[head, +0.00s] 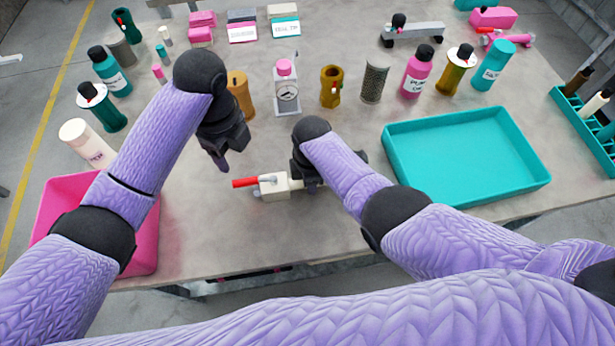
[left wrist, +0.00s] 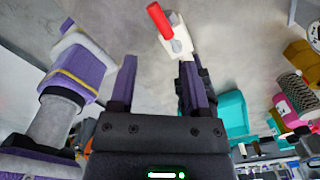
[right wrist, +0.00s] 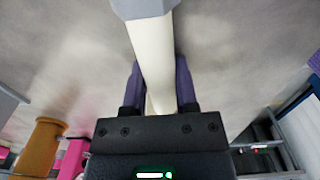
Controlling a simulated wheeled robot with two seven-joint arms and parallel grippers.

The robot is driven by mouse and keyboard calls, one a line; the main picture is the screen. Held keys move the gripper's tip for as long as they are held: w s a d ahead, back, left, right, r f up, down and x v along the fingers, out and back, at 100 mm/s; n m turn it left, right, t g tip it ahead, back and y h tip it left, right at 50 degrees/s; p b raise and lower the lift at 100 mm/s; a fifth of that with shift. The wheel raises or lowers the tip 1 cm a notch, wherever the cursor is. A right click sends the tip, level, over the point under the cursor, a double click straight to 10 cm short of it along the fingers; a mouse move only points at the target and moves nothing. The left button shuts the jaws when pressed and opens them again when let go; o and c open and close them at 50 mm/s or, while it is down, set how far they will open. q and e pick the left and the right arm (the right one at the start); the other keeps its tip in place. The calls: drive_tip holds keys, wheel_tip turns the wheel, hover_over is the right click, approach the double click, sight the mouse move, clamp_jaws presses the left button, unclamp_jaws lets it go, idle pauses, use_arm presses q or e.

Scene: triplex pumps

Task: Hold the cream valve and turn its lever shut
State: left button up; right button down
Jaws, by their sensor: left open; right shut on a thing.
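The cream valve (head: 275,187) lies level just above or on the table; I cannot tell which. Its red lever (head: 245,182) points left, roughly in line with the body. My right gripper (head: 303,180) is shut on the valve's right part; in the right wrist view the cream body (right wrist: 152,50) runs between the fingers, with a grey end beyond. My left gripper (head: 221,162) is open and empty, above and left of the lever. In the left wrist view the red lever (left wrist: 160,20) and cream body (left wrist: 175,42) show beyond the open fingers (left wrist: 157,65), not touching them.
A teal tray (head: 540,183) stands to the right and a pink bin (head: 150,255) at the left front. Several bottles and jars, including a brown one (head: 240,92), stand behind the valve. The table front of the valve is clear.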

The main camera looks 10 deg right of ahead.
use_arm(q)
drive_tip(key=n+t+h, duration=0.2)
drive_tip(key=n+h, duration=0.3)
drive_tip(key=n, duration=0.2)
approach(244, 181)
drive_tip(key=x, duration=0.9)
drive_tip(key=shift+y, duration=0.3)
clamp_jaws()
drive_tip(key=shift+r, duration=0.1)
idle(0.4)
